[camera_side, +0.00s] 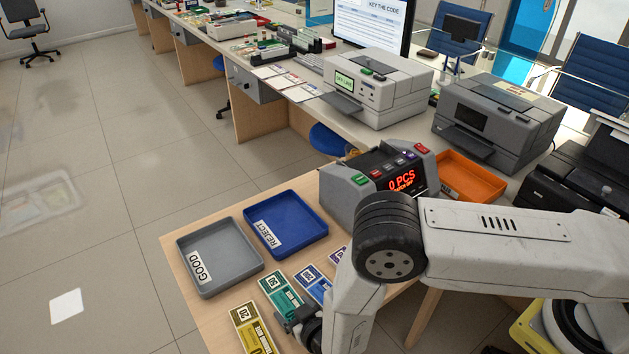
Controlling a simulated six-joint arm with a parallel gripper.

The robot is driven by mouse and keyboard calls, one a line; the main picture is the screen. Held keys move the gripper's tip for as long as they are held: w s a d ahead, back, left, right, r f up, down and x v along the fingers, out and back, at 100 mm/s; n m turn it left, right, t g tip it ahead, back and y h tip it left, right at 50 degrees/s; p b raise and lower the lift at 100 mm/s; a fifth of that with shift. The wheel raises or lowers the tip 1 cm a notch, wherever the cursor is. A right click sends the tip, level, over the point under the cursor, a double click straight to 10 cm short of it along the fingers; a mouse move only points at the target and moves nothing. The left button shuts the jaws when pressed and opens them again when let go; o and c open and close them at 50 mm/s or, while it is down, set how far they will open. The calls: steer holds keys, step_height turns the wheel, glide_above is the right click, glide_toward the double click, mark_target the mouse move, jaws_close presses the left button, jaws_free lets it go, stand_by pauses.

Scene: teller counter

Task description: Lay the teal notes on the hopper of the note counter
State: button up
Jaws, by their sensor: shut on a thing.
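The teal notes (279,290), a banded stack marked 50, lie at the front of the wooden table in a row of note stacks. My gripper (290,315) is at their near end, low over the table, and appears shut on them; its fingertips are partly hidden by the arm. The grey note counter (338,193) stands farther back, with a red display reading 0 PCS. My arm hides part of its front, and its hopper cannot be made out clearly.
An olive stack (250,328) lies left of the teal notes and a blue-purple stack (313,283) right of them. Behind are a grey GOOD tray (243,239) and a blue REJECT tray (304,206), both empty. An orange tray (490,182) sits beyond the counter.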

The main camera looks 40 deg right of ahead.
steer(key=shift+f, duration=0.1)
steer(key=o, duration=1)
steer(key=shift+s+r, duration=0.1)
steer(key=shift+r, duration=0.1)
steer(key=shift+v, duration=3.7)
